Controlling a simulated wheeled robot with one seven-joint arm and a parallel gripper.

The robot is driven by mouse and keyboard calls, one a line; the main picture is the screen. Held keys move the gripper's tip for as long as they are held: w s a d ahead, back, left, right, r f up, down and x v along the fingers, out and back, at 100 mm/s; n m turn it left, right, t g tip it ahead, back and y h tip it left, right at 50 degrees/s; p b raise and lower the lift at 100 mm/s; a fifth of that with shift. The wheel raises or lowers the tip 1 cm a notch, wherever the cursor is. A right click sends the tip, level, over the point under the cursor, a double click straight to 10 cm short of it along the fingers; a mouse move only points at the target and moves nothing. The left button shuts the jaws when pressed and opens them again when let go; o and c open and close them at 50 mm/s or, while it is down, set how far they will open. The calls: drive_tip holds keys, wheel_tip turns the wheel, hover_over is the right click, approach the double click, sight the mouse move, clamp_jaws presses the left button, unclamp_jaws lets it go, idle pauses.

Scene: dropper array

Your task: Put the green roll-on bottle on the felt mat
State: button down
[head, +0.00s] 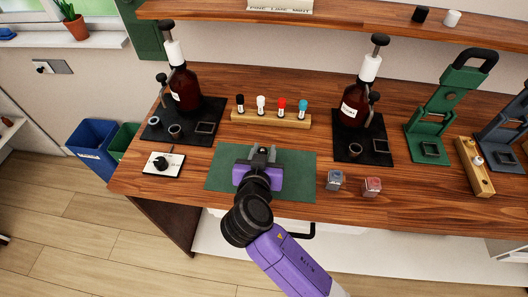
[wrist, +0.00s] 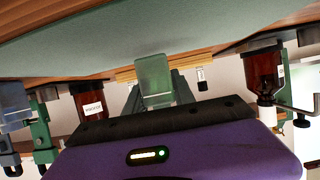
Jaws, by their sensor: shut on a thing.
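The green felt mat (head: 220,175) lies on the wooden bench, and it fills the top of the upside-down wrist view (wrist: 60,45). My gripper (head: 262,153) is over the mat's middle in the head view. In the wrist view my gripper (wrist: 160,92) is shut on a pale green, see-through piece, which I take for the green roll-on bottle (wrist: 153,72). The bottle's end is close to the mat; I cannot tell whether it touches.
A wooden rack (head: 270,121) with several small capped bottles stands behind the mat. Brown pump bottles stand on dark trays at left (head: 185,90) and right (head: 355,105). A white pad (head: 164,163) lies left.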

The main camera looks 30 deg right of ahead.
drive_tip(key=shift+f, duration=0.45)
drive_tip(key=shift+f, duration=0.1)
drive_tip(key=shift+f, duration=0.15)
drive_tip(key=c, duration=1.1)
unclamp_jaws()
drive_tip(key=shift+o, duration=0.2)
drive_tip(key=shift+r, duration=0.3)
drive_tip(key=b+v, duration=0.1)
drive_tip(key=v, duration=1.1)
drive_tip(key=shift+f+b, duration=0.15)
drive_tip(key=shift+b, duration=0.25)
